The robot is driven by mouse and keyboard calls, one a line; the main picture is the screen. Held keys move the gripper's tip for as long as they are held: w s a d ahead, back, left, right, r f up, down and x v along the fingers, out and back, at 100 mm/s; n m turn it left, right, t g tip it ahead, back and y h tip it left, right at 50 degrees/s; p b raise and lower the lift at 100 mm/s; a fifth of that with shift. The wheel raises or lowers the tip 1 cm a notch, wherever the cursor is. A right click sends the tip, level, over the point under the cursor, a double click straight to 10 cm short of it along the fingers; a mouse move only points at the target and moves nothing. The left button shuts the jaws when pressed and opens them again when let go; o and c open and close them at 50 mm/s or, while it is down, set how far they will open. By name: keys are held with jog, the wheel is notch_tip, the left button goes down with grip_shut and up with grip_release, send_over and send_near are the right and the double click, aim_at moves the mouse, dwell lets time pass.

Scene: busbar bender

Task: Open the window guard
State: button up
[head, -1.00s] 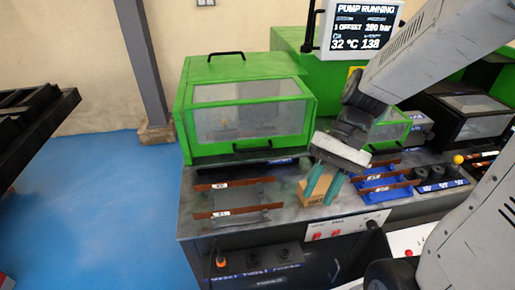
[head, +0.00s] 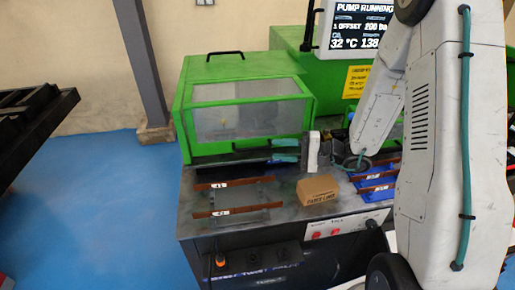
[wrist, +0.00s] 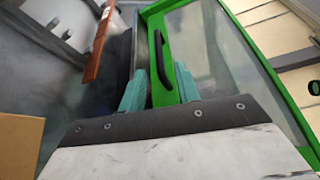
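The window guard is a green-framed clear panel (head: 245,120) on the front of the green bender housing; it looks closed. In the wrist view its green frame (wrist: 178,60) carries a black bar handle (wrist: 161,52). My gripper (head: 284,151) is low at the guard's front right corner, its teal fingers pointing left along the front. In the wrist view the gripper (wrist: 160,72) is open and empty. The handle lies just beyond the gap between the fingertips; I cannot tell whether they touch it.
A cardboard box (head: 318,189) sits on the bench below my gripper. Copper bars (head: 235,183) lie on a rack in front of the guard. Another black handle (head: 226,54) is on the housing top. A pump screen (head: 358,27) hangs behind; blue trays (head: 375,183) are at right.

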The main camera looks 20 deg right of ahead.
aim_at(262, 148)
jog(key=x, duration=0.7)
jog(key=shift+a, duration=0.25)
grip_shut()
